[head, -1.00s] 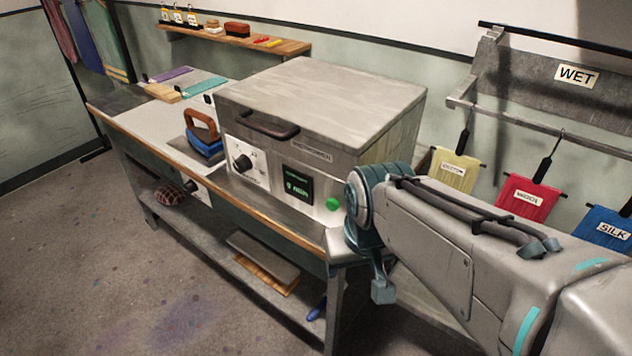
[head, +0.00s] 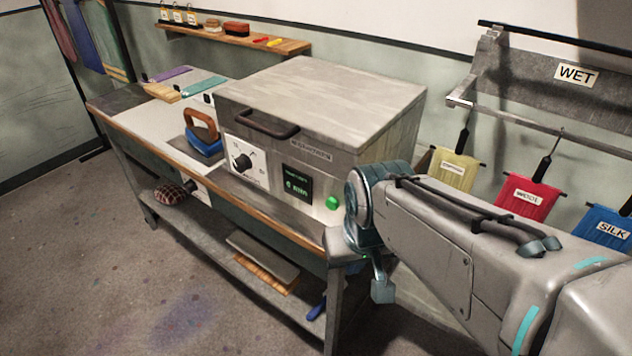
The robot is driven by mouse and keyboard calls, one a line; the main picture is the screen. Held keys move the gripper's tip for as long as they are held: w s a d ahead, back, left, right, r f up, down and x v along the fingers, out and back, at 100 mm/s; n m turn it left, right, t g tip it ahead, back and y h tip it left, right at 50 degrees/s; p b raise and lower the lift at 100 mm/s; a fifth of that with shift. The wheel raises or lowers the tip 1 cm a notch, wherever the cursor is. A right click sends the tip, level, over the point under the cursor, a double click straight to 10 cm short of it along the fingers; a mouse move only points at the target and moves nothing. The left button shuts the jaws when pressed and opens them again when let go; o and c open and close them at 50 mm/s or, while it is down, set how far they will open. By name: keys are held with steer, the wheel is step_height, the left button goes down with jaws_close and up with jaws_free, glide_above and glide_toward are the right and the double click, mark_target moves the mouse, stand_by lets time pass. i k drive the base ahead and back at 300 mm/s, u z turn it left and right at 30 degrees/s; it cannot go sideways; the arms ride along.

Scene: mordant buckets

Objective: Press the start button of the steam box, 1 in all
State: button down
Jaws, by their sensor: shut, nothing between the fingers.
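The steam box (head: 330,100) is a grey metal box with a closed lid and a dark handle (head: 262,124), standing on the bench. Its front carries a white dial (head: 243,162), a dark display (head: 298,186) with small green text, and a round green start button (head: 332,203) at the right. My gripper (head: 381,291) is only partly in view below my wrist, at the box's front right corner, to the right of and lower than the button. It is shut and empty. I see no contact with the button, which is in plain view.
A blue iron (head: 203,138) with a brown handle stands on the bench (head: 150,118) left of the box. A wall shelf (head: 285,47) holds small bottles and brushes. Yellow, red and blue cloths (head: 527,198) hang at the right under a WET sign. Floor at the lower left is clear.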

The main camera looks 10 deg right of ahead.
mark_target(330, 203)
steer(key=z, duration=2)
steer(key=k, duration=1.3)
steer(key=u, duration=2)
steer(key=i, duration=0.5)
